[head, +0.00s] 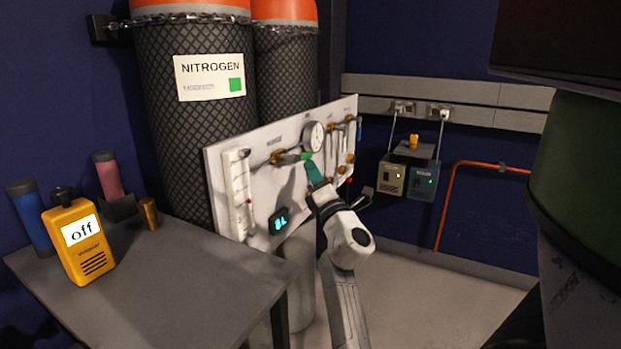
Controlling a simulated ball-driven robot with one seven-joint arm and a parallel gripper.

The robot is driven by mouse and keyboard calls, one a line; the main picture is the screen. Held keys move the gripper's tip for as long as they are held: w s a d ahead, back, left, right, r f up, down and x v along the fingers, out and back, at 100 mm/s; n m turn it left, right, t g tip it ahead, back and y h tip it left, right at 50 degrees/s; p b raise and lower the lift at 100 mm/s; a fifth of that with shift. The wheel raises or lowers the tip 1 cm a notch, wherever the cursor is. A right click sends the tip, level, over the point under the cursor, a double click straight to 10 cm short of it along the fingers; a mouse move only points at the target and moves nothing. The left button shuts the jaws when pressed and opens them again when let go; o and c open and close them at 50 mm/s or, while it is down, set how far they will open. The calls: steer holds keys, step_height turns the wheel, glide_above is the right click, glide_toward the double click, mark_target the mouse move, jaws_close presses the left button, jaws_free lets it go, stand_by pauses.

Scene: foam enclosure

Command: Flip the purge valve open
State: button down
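A white valve panel (262,185) stands in front of the gas cylinders. It carries a round gauge (313,136), several brass fittings and a small green handle (304,156) left of and below the gauge. The handle appears to lie roughly along the panel; which fitting is the purge valve cannot be read from labels here. My gripper (314,172), with teal fingertips, reaches up from below and is just under the green handle. Whether it touches the handle, and how far its fingers are apart, cannot be told. Part of the panel behind my arm is hidden.
Chained nitrogen cylinders (190,115) stand behind the panel. A grey table (190,270) at left holds a yellow device (78,243) reading "off", bottles and a brass cylinder (149,213). Two small boxes (423,180) hang on the back wall near an orange pipe (450,190).

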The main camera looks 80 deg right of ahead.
steer(key=shift+d+r+n+t, duration=0.4)
steer(key=shift+r+n+t, duration=0.1)
steer(key=shift+n, duration=0.1)
steer(key=shift+s+p, duration=0.1)
steer(key=shift+p, duration=0.2)
steer(key=b+v, duration=0.2)
steer(key=v, duration=0.8)
steer(key=shift+s+a+f, duration=0.2)
steer(key=shift+s+a, duration=0.05)
stand_by(0.4)
